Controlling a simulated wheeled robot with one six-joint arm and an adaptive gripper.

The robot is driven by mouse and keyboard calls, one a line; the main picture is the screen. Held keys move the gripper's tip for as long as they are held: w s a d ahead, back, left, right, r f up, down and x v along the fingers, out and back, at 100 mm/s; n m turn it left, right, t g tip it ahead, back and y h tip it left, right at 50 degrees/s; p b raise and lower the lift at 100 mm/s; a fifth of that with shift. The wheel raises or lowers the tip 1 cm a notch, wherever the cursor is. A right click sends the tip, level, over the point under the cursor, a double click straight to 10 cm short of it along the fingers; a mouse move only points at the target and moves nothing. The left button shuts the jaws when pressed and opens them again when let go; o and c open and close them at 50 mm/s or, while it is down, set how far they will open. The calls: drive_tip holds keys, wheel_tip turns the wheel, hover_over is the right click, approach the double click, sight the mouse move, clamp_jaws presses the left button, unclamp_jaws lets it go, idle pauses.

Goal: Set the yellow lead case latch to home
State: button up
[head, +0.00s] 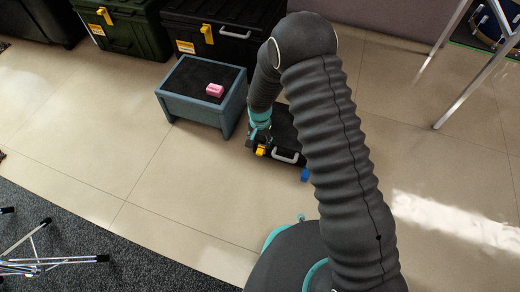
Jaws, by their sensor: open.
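A black case (279,136) stands on the tiled floor, partly hidden behind my arm. A yellow latch (261,151) is on its near side at the left end. A light grey handle (288,157) is to the right of the latch. A blue part (305,175) shows further right, at the edge of my arm; I cannot tell if it is another latch. My gripper (258,142) is open, pointing down just above and behind the yellow latch. Its fingertips are small and dark here, and I cannot tell whether they touch the latch.
A blue-grey stool (172,104) with a dark top and a pink block (214,90) stands just left of my gripper. Large green (122,30) and black (222,27) cases line the back. A metal stand (45,262) is at lower left. Floor in front of the stool is clear.

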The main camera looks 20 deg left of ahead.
sight(260, 150)
wheel_tip(260, 150, down, 6)
idle(0.4)
clamp_jaws()
